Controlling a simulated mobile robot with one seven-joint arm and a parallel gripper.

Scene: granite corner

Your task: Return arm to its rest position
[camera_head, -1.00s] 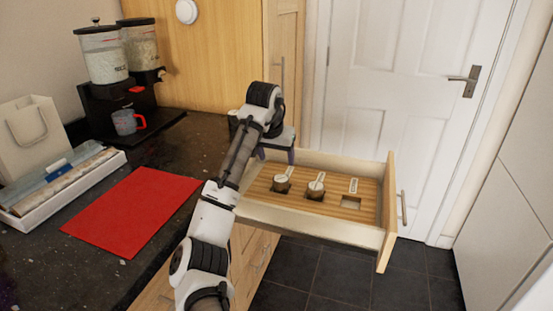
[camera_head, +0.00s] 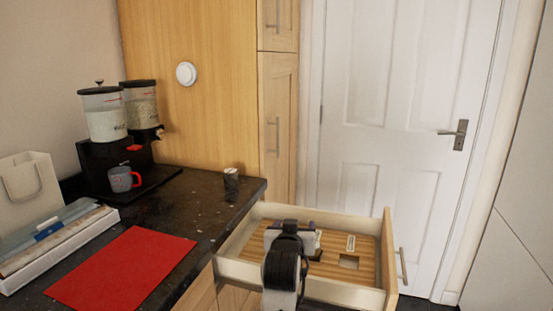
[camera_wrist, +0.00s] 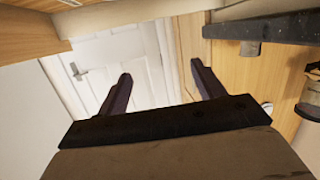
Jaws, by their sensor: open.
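My gripper shows in the wrist view (camera_wrist: 161,70) with its two dark fingers spread wide and nothing between them. They point toward the white door (camera_wrist: 108,62). In the head view, my arm is folded low in front of the open drawer (camera_head: 388,262), and its white and black links cover part of the drawer. The fingers are mostly hidden there. I cannot tell from this view whether the arm touches the drawer.
The drawer juts out beside the dark worktop (camera_head: 205,205). Its wooden insert (camera_head: 335,277) is partly hidden. A small dark jar (camera_head: 231,184) stands near the worktop corner. A red mat (camera_head: 125,268), grey mug (camera_head: 121,180) and dispensers (camera_head: 104,115) are at left.

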